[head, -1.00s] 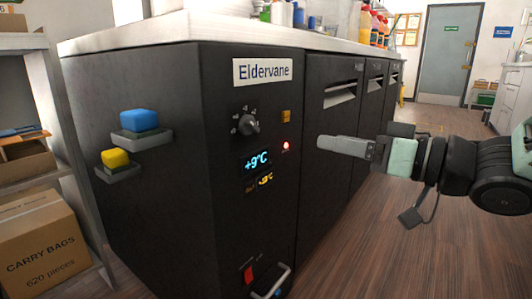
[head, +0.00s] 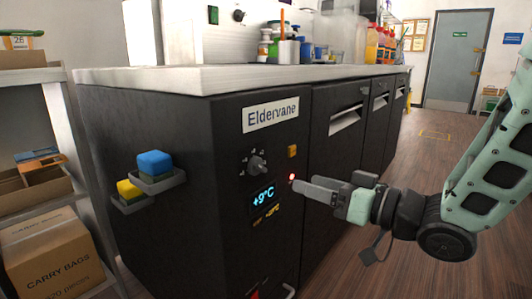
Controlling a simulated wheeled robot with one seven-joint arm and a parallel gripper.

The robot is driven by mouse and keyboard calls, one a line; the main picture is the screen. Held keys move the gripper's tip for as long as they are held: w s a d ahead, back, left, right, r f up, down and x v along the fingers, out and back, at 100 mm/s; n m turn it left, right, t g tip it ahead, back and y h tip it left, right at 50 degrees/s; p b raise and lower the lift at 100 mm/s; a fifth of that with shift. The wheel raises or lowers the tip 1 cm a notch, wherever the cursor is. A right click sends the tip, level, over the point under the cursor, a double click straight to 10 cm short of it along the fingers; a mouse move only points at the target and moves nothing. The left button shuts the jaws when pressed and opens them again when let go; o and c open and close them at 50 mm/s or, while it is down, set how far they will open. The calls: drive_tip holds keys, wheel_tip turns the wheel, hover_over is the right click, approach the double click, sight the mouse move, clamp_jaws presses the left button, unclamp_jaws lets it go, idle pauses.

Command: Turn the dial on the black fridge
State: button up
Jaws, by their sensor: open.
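The black fridge (head: 225,140) stands under a pale counter, with a white "Eldervane" label on its front panel. Its dial (head: 257,164) is a dark round knob with small marks around it, below the label. A display (head: 263,198) reading +9°C sits under the dial. My gripper (head: 298,186) is to the right of and slightly below the dial, pointing left toward the panel. It appears apart from the dial and holds nothing. The fingers are seen side-on, so the gap between them is hidden.
A yellow button (head: 292,152) and a lit red light (head: 292,177) are beside the dial. Blue (head: 155,163) and yellow sponges sit in holders on the fridge's left side. Shelves with a carry bags box (head: 45,255) stand left. Open floor lies right.

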sight(263, 169)
drive_tip(key=shift+w+a+r+p, duration=0.15)
drive_tip(key=shift+r+p, duration=0.1)
drive_tip(key=shift+p, duration=0.85)
drive_tip(key=b+x, duration=0.1)
drive_tip(key=x, duration=0.2)
drive_tip(key=b+x, duration=0.1)
drive_tip(key=x, duration=0.3)
drive_tip(key=b+x, duration=0.1)
drive_tip(key=x, duration=0.3)
drive_tip(key=shift+w+a+f, duration=0.15)
drive_tip(key=shift+w+f, duration=0.05)
drive_tip(key=shift+f, duration=0.1)
drive_tip(key=c, duration=1)
